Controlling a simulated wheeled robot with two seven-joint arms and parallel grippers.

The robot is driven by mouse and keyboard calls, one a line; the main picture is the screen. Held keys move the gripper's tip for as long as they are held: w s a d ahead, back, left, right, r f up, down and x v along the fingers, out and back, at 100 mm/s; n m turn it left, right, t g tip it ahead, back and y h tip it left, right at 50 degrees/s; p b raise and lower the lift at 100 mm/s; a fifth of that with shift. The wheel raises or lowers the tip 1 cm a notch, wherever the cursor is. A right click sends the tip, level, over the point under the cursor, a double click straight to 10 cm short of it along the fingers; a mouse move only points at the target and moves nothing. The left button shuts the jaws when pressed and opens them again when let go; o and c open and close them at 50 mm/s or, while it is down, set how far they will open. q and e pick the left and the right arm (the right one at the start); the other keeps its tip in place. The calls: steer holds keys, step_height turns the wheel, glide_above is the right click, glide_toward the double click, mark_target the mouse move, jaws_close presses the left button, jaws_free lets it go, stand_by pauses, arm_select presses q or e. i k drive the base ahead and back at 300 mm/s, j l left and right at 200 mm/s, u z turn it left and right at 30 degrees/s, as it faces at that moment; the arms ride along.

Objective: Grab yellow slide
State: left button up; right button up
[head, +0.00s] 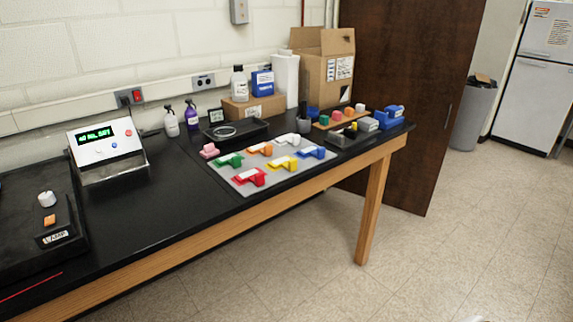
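The yellow slide (283,164) lies on a light grey mat (240,184) on the black bench top. It is in the front row, between a red slide (250,177) on its left and a blue slide (312,152) on its right. Behind this row lie a green slide (229,160), an orange slide (261,149) and a white slide (288,139). Neither of my grippers shows in the head view, and nothing is touching the yellow slide.
The black bench (160,195) has a wooden front edge. A box with a green display (105,140) stands at left. A dark tray (350,136) and a cardboard box (325,70) are at the far right end. The floor (300,270) before the bench is clear.

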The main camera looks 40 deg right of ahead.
mark_target(286, 161)
steer(key=z, duration=1.25)
